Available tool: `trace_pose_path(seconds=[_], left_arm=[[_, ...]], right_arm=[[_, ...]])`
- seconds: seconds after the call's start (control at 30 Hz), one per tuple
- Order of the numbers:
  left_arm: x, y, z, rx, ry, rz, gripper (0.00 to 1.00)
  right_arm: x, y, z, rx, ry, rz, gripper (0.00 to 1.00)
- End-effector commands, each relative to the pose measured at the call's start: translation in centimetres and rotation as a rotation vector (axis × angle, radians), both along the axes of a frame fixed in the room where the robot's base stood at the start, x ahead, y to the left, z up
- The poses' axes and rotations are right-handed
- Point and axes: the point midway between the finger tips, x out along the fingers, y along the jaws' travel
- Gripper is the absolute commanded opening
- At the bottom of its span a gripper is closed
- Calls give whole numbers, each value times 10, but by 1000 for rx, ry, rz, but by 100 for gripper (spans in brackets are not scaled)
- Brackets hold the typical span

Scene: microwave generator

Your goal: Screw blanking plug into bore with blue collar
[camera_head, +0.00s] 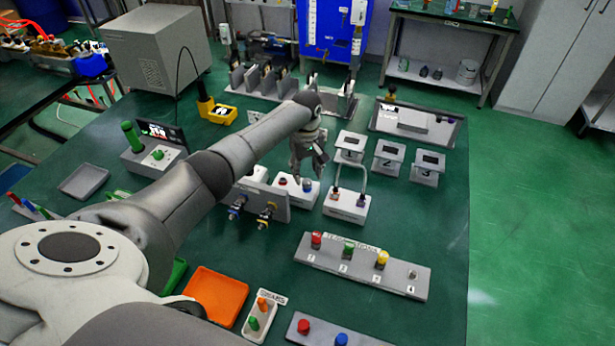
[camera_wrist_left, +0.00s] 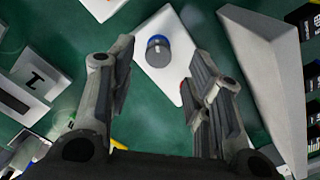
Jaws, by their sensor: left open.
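A small white block (camera_head: 291,199) stands near the middle of the bench, with a red part at its left and a bluish part at its right. In the left wrist view, this block (camera_wrist_left: 170,25) carries a blue collar (camera_wrist_left: 154,39) with a grey round plug-like piece (camera_wrist_left: 159,54) at it. I cannot tell how deep that piece sits. My left gripper (camera_head: 308,176) is above the block. In the wrist view its fingers (camera_wrist_left: 160,85) are apart with nothing held between them, and the right finger partly hides a red part. My right gripper is not in view.
A handled white block (camera_head: 346,207) stands close on the right. A grey panel with valves (camera_head: 262,200) stands close in front. Numbered stands (camera_head: 388,158) are at the right, a strip with coloured knobs (camera_head: 355,266) nearer. An orange tray (camera_head: 217,295) lies in front. Bench room is clear at right.

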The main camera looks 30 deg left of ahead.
Motion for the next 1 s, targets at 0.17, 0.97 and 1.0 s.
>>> trace_pose_path(seconds=[0.17,0.97,1.0], left_arm=[[0,-1,-25,-1,0,1,46],[0,0,-40,0,-1,0,12],[0,0,-40,0,-1,0,7]], right_arm=[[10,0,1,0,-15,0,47],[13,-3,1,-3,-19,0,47],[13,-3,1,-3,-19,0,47]])
